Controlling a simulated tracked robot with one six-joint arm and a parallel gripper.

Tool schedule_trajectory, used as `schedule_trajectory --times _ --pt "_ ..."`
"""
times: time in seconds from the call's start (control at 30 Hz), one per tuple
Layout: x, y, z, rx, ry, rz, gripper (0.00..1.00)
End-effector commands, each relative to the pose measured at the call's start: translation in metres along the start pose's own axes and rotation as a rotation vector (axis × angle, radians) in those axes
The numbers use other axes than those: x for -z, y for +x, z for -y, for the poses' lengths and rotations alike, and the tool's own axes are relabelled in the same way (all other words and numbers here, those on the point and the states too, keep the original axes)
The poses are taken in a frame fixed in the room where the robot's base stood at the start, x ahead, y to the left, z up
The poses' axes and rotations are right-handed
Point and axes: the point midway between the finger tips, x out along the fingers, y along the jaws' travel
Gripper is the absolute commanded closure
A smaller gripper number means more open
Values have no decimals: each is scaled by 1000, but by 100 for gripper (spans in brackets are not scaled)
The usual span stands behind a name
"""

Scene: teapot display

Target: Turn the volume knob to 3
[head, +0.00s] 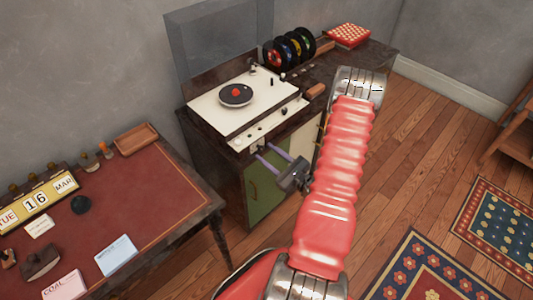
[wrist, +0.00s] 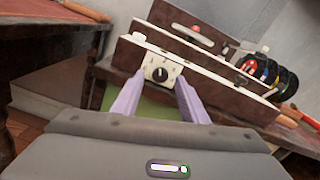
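The volume knob (wrist: 160,74) is a small black dial with a light pointer line on a cream square panel (wrist: 150,66), at the left end of the record player's front. Tiny markings around it are too small to read. The record player (head: 212,112) has a cream deck and a dark disc with a red centre. My gripper (head: 264,150) is open, its two purple fingers pointing at the left end of the front panel. In the wrist view its fingertips (wrist: 159,80) appear on either side of the knob; I cannot tell whether they touch it.
The record player stands on a dark cabinet with a green door (head: 264,188). Upright records (head: 290,47) and a red checkered box (head: 347,35) are behind. A desk (head: 135,195) with a calendar (head: 36,202) stands at left. Wooden floor and rugs (head: 425,272) lie at right.

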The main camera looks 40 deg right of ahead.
Motion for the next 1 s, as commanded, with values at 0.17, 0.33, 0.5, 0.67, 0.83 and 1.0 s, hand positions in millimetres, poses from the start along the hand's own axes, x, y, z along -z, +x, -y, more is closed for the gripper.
schedule_trajectory --times 0.17,0.33,0.5,0.67,0.83,1.0 --pt "0 11 0 -1 1 1 60" --pt "0 12 0 1 1 0 60" --pt "0 12 0 0 1 0 63" --pt "0 12 0 0 1 0 74" --pt "0 12 0 0 1 0 86" --pt "0 12 0 0 1 0 98"
